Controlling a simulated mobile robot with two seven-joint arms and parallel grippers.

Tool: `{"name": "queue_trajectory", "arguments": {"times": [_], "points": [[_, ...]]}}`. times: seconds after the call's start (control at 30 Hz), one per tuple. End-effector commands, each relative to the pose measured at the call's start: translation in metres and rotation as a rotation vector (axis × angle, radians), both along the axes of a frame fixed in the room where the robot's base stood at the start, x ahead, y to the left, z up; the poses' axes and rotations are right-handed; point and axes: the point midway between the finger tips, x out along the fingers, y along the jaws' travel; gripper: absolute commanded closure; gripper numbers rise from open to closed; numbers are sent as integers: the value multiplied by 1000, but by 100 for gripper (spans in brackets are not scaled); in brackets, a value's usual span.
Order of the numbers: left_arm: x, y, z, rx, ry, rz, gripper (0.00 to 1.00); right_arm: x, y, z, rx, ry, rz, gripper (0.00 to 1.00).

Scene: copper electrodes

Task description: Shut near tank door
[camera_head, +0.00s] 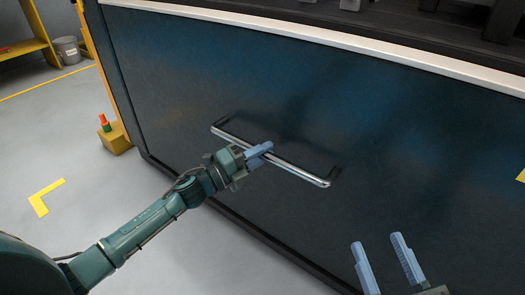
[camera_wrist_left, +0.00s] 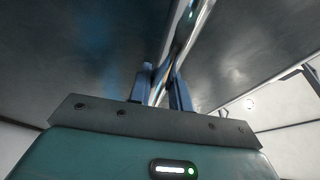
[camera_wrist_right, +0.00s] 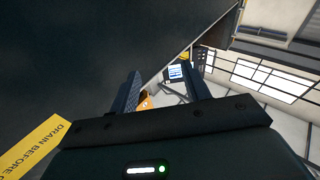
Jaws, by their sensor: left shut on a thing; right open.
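The near tank door (camera_head: 210,70) is a large dark blue-black panel filling most of the head view. A long chrome bar handle (camera_head: 305,176) is mounted across its middle. My left gripper (camera_head: 262,150) is shut on this handle, near its middle. In the left wrist view the handle (camera_wrist_left: 192,30) passes between the blue fingers of the gripper (camera_wrist_left: 160,85). My right gripper (camera_head: 385,255) is open and empty at the lower right, in front of the dark panel. The right wrist view shows its two spread fingers (camera_wrist_right: 162,85) with nothing between them.
A pale rim (camera_head: 300,31) runs along the panel's top, with dark equipment behind. An orange-yellow post base (camera_head: 115,139) stands at the panel's left edge. A grey bucket (camera_head: 68,50) is farther back. Open grey floor (camera_head: 60,120) lies left. A yellow label (camera_wrist_right: 40,150) shows in the right wrist view.

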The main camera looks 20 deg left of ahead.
Motion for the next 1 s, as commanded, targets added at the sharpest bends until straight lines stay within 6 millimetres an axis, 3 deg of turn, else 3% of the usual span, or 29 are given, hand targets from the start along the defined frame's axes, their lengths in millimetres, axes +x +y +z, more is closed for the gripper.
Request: {"name": "queue_trajectory", "arguments": {"times": [0.03,0.33,0.53,0.73,1.0], "points": [[2,0,34,-14,-29,-6,100,1,-2,12,-20,-5,-11,53],[3,1,100,-16,-34,-5,100,-4,-12,17,-171,0,-61,53],[3,1,139,-15,-33,-5,100,1,-26,17,-199,252,-112,53],[3,1,179,-17,-33,-5,100,-10,-33,16,-224,501,-108,53],[3,1,234,-16,-33,-4,100,-21,-52,68,-89,506,-168,53]]}}
